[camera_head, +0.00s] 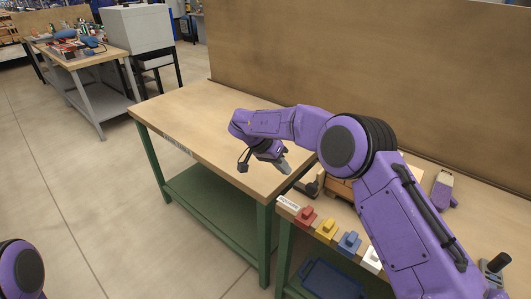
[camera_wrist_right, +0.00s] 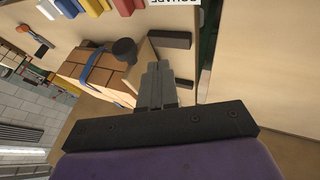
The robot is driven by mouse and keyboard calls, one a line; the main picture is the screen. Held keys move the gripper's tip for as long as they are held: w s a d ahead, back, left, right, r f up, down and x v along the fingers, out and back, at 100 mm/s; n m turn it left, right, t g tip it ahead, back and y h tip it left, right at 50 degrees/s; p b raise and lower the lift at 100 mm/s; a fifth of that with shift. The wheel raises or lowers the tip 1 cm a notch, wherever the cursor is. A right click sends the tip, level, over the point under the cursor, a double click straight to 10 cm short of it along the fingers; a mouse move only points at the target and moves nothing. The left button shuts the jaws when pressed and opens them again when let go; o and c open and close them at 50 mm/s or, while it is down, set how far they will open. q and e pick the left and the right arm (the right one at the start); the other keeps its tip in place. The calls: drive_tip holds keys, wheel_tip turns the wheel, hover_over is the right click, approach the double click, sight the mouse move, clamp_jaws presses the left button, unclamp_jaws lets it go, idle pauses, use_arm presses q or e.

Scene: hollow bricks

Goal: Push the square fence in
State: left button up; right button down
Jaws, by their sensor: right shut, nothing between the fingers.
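A dark fence piece with a round knob (camera_wrist_right: 124,47) stands beside the strapped bricks (camera_wrist_right: 85,78) in the right wrist view. The same dark piece shows small in the head view (camera_head: 314,187), at the table's near corner. A label reading SQUARE (camera_wrist_right: 174,2) lies near it, upside down in the wrist view. A dark bar (camera_wrist_right: 170,40) sits next to the knob. My right gripper (camera_head: 286,167) is shut and empty above the table edge, just left of the fence piece in the head view. Whether it touches anything I cannot tell. My left gripper is out of view.
Red (camera_head: 304,215), yellow (camera_head: 326,229) and blue (camera_head: 349,243) blocks line the front edge of the right bench. The left table top (camera_head: 200,110) is largely clear. A blue bin (camera_head: 330,280) sits below.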

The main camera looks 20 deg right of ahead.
drive_tip(key=v, duration=0.7)
drive_tip(key=shift+a, duration=0.15)
drive_tip(key=shift+s+f, duration=0.1)
drive_tip(key=shift+s, duration=0.05)
